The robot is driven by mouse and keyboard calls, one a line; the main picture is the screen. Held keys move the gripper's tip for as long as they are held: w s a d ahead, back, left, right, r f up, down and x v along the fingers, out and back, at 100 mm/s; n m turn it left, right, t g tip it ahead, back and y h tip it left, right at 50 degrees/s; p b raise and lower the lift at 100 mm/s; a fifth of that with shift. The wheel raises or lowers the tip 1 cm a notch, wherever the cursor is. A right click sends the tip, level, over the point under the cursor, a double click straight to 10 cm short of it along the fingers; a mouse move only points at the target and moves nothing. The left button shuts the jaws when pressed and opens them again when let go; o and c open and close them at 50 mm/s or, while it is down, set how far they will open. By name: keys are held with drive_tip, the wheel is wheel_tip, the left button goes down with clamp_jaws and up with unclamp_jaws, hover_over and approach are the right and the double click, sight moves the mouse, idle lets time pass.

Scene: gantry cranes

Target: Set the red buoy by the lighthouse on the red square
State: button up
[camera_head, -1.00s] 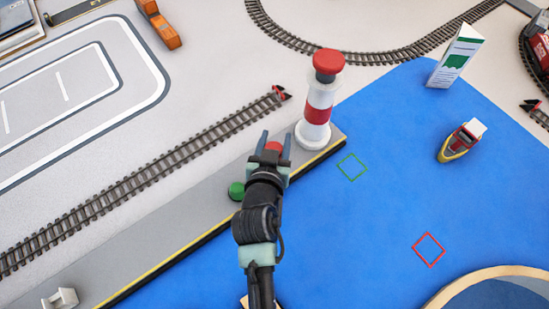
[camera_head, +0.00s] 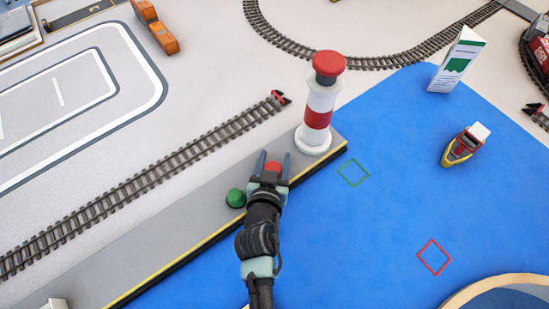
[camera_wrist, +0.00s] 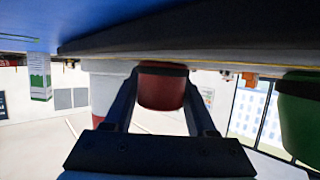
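The red buoy (camera_head: 272,167) stands on the grey quay (camera_head: 190,230) near the lighthouse (camera_head: 317,105), and shows in the wrist view (camera_wrist: 161,88). My gripper (camera_head: 274,157) has its two fingers spread, one on each side of the red buoy. I see no clear grip on it; the fingers look close to its sides. The buoy's lower part is partly hidden by my gripper in the head view. The red square (camera_head: 434,257) is an empty outline on the blue water at the lower right.
A green buoy (camera_head: 236,198) stands left of my gripper, also in the wrist view (camera_wrist: 300,115). An empty green square (camera_head: 353,173) lies on the water by the quay. Water around the red square is open.

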drive_tip(key=shift+o, duration=1.4)
drive_tip(key=v, duration=1.2)
drive_tip(key=shift+s+a+f+b, duration=0.15)
drive_tip(key=shift+a+f+b, duration=0.05)
drive_tip(key=shift+f+b, duration=0.1)
drive_tip(key=shift+s+r, duration=0.2)
drive_tip(key=shift+s, duration=0.15)
